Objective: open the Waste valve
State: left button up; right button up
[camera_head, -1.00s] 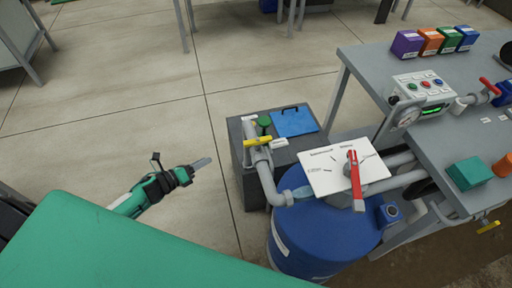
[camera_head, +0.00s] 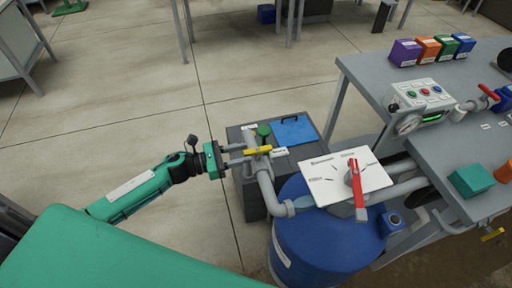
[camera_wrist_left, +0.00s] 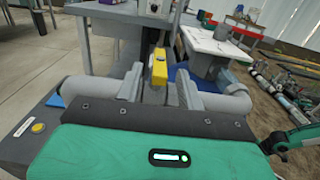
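A valve with a yellow lever handle (camera_head: 258,151) sits on a grey pipe above a dark grey box; its label is too small to read. My left gripper (camera_head: 240,154) is at the left end of this handle, its two fingers apart. In the left wrist view the yellow handle (camera_wrist_left: 160,68) shows between the open fingers (camera_wrist_left: 160,88). I cannot tell whether either finger touches it. A red lever (camera_head: 356,188) stands on a white dial plate (camera_head: 325,180) to the right; its labels are not clearly readable. My right gripper is not in view.
A blue drum (camera_head: 320,240) stands below the dial plate. A green knob (camera_head: 263,130) and a blue panel (camera_head: 295,130) are close behind the yellow handle. A grey bench (camera_head: 390,80) with a control box stands at the right.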

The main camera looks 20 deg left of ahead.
aim_at(256, 150)
pick_arm(q)
jog(key=shift+p+x, duration=0.4)
jog(key=shift+x, duration=2.1)
grip_shut()
